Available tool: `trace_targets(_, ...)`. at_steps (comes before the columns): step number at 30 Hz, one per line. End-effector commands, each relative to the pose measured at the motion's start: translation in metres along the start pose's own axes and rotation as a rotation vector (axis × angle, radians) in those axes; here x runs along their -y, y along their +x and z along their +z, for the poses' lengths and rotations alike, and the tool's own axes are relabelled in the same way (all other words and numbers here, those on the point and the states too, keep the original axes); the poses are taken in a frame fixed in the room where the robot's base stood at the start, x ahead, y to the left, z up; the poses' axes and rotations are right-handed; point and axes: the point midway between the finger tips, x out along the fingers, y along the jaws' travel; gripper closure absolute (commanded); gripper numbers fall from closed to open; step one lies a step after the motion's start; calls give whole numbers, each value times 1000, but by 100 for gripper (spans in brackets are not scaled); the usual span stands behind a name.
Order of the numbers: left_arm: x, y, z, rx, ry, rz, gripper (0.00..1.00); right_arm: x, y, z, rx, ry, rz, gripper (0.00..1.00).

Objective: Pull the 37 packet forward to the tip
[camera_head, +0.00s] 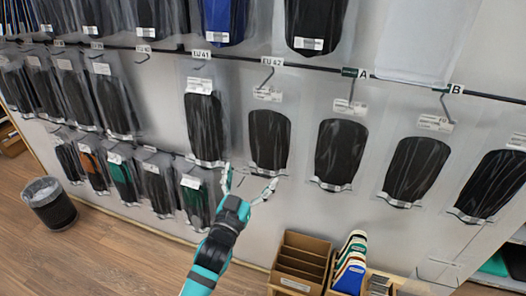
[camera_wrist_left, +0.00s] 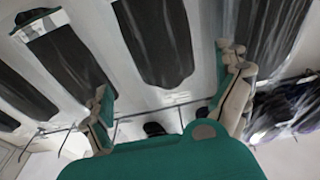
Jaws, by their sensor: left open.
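My left gripper (camera_head: 249,183) is open in the head view, in front of the hanging wall at the lower edges of the EU 41 packet (camera_head: 204,125) and the EU 42 packet (camera_head: 269,140). In the left wrist view the open fingers (camera_wrist_left: 168,78) stand either side of a dark packet (camera_wrist_left: 152,42), with nothing visibly held. I cannot read a 37 tag; the small tags at the far left, above a row of dark packets (camera_head: 43,88), are too small to be sure. My right gripper is out of view.
More clear packets hang close together on a lower rail, including a green one (camera_head: 122,182). A bin (camera_head: 50,204) stands on the floor at the left. A brown divided box (camera_head: 301,262) stands below the wall. The floor at lower left is free.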

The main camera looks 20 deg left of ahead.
Motion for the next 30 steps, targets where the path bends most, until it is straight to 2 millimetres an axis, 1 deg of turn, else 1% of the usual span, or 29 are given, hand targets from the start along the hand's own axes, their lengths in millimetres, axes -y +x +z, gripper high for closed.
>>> trace_targets(1, 0, 12, -2, -3, 1, 0, 0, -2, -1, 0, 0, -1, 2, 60)
trace_targets(9, 0, 66, -2, -2, 1, 0, 0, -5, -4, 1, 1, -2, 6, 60)
trace_targets(15, 0, 98, 0, 0, 0, 0, 0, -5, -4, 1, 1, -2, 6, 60)
trace_targets(21, 0, 115, 0, 1, 1, 0, 0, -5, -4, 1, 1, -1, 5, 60)
trace_targets(30, 0, 118, 0, 1, 1, 0, 0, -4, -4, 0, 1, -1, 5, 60)
